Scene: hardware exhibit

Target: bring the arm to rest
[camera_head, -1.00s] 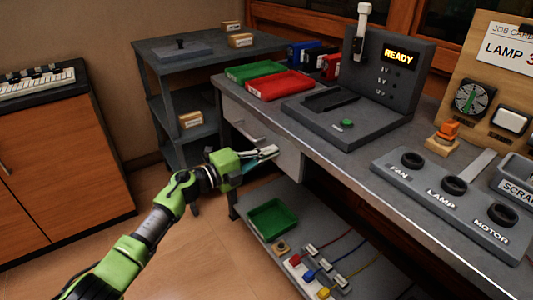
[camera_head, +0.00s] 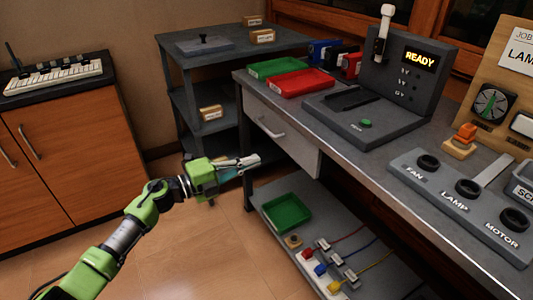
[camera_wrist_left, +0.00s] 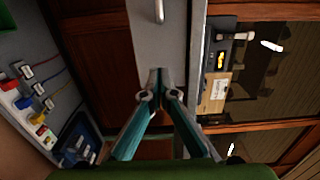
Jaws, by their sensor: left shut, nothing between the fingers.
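My green left arm reaches in from the lower left of the head view. Its left gripper (camera_head: 256,160) is shut and empty, in the air in front of the workbench, left of and below the drawer's handle (camera_head: 270,128). In the left wrist view the two teal fingers (camera_wrist_left: 160,88) meet at their tips with nothing between them. I cannot tell the exact gap between the fingertips and the drawer front (camera_head: 285,135). My right gripper is not in view.
The workbench (camera_head: 345,148) carries a green tray (camera_head: 280,67), a red tray (camera_head: 302,83) and a READY machine (camera_head: 408,75). Its lower shelf holds a green tray (camera_head: 286,214) and coloured plugs. A grey shelf unit (camera_head: 190,75) and a wooden cabinet (camera_head: 70,160) stand behind. The floor between is clear.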

